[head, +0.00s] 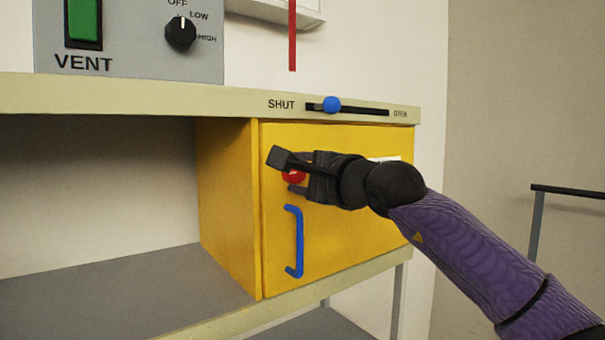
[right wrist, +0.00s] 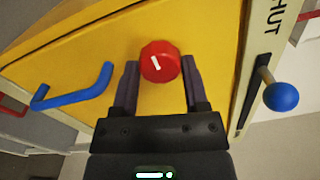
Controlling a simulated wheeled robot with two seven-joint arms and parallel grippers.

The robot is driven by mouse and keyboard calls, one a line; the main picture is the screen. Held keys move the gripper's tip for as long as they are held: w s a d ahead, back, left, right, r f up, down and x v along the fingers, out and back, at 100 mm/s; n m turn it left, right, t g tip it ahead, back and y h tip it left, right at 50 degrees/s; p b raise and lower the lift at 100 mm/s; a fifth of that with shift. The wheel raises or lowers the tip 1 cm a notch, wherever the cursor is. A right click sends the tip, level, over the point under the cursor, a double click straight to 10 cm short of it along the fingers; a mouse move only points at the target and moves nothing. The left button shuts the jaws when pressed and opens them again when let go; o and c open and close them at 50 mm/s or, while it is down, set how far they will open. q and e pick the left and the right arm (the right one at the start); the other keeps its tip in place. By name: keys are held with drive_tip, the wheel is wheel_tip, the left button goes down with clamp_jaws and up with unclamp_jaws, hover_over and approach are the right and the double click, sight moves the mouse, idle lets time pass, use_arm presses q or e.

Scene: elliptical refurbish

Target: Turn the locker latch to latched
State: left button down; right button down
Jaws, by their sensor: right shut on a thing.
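The locker latch is a round red knob (head: 292,177) on the front of the yellow locker door (head: 340,235), above the blue handle. In the right wrist view the knob (right wrist: 160,62) shows a short white mark, slightly tilted in that picture. My right gripper (head: 295,174) reaches in from the right and is shut on the knob, with one finger on each side of it (right wrist: 160,80). In the head view the gripper partly hides the knob. A white label (head: 385,159) on the door is mostly hidden behind my wrist. My left gripper is not in view.
A blue door handle (head: 298,242) stands out just below the knob. Above the door is a slider with a blue ball (head: 332,104), marked SHUT and OPEN, with the ball nearer SHUT. A VENT panel (head: 140,65) stands on the counter at left. The shelf bay left of the locker is empty.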

idle(0.5)
drive_tip(key=shift+c, duration=0.5)
unclamp_jaws()
drive_tip(key=b+v, duration=0.6)
drive_tip(key=v, duration=0.4)
